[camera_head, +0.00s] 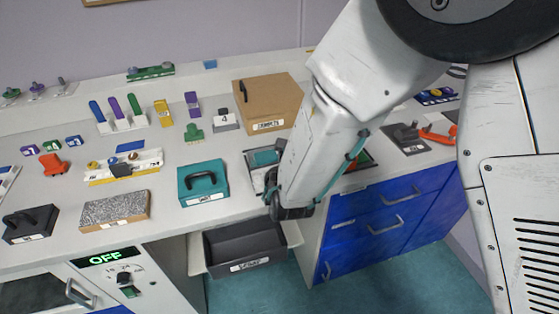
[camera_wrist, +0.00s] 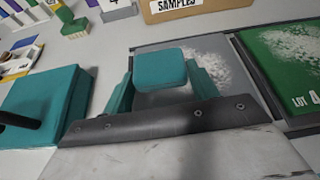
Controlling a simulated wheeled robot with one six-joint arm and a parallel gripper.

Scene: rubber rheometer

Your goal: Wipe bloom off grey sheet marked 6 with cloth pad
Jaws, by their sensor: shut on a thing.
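My gripper (camera_wrist: 160,78) is shut on a teal cloth pad (camera_wrist: 160,64), which sits between its two teal fingers. The pad also shows in the head view (camera_head: 266,157). The pad is over a grey sheet (camera_wrist: 150,44) in a dark frame, and I cannot tell whether it touches the sheet. White speckled bloom (camera_wrist: 209,60) covers the sheet's middle and right, partly behind the pad and right finger. No number on the grey sheet is visible; its near part is hidden by my gripper. In the head view my arm hides most of it.
A green sheet (camera_wrist: 285,78) with white bloom and a lot label lies close to the right. A teal block with a black handle (camera_head: 203,184) stands to the left. A cardboard samples box (camera_head: 268,103) stands behind. A dark open drawer (camera_head: 243,247) is below the counter's front edge.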

